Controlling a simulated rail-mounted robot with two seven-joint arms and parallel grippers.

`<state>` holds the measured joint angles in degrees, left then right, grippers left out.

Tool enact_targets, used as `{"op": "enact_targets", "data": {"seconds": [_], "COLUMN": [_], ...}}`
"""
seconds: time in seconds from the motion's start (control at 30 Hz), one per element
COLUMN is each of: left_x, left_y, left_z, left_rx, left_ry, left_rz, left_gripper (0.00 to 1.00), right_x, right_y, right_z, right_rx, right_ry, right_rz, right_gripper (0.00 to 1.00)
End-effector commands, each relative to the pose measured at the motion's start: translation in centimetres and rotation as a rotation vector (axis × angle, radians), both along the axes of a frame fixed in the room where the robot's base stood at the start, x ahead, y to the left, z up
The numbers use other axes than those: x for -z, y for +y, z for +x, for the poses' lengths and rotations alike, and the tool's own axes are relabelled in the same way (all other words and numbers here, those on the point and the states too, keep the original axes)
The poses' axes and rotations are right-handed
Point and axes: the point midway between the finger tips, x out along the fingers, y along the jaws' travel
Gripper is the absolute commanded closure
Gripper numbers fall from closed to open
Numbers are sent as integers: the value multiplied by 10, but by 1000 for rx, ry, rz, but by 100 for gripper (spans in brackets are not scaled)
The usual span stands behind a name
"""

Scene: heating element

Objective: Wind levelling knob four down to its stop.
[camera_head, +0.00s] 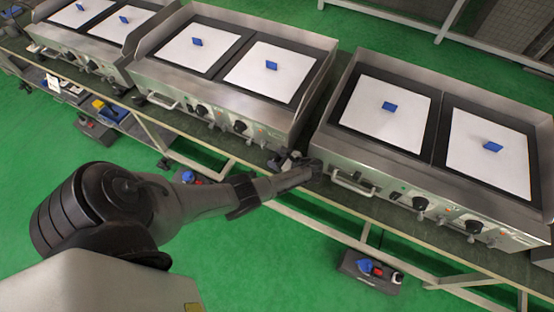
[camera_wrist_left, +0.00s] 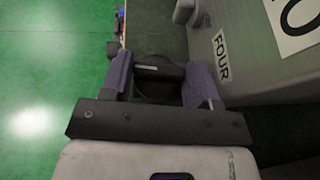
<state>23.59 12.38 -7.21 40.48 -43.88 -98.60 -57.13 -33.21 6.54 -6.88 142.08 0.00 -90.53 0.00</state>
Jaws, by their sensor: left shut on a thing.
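My left gripper (camera_head: 303,173) reaches in from the left to the lower left corner of the right-hand griddle (camera_head: 342,137). In the left wrist view its two purple-grey fingers (camera_wrist_left: 158,82) are shut on a dark round thing, levelling knob four (camera_wrist_left: 154,90), which sits between them. The label FOUR (camera_wrist_left: 221,55) is on the grey metal just right of the fingers. In the head view I cannot make the knob out clearly from the gripper tip. My right gripper is not in view.
The griddles stand in a row on a long bench. A front handle (camera_head: 352,187) and black control knobs (camera_head: 420,203) are right of my gripper. A middle griddle (camera_head: 262,125) stands to its left. A grey pedal box (camera_head: 368,272) is on the green floor below.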

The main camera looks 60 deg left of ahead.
Motion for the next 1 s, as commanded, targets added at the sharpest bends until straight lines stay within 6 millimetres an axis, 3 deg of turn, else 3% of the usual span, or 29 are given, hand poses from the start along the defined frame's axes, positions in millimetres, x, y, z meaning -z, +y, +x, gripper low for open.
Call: {"op": "enact_targets", "data": {"seconds": [0.4,0.43,0.53,0.83,1.0], "left_x": [0,0,0,-2,-10], "left_y": [0,0,0,-2,-19], "left_z": [0,0,0,2,11], "left_rx": [-9,-9,-8,-8,-6], "left_ry": [-2,-2,-2,-1,-2], "left_rz": [0,0,0,0,-2], "left_gripper": [68,44,34,34,34], "right_x": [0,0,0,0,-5], "right_y": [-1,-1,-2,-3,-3], "right_z": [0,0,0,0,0], "right_rx": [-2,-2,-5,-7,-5], "right_ry": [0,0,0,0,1], "right_rz": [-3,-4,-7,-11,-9], "right_gripper": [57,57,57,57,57]}}
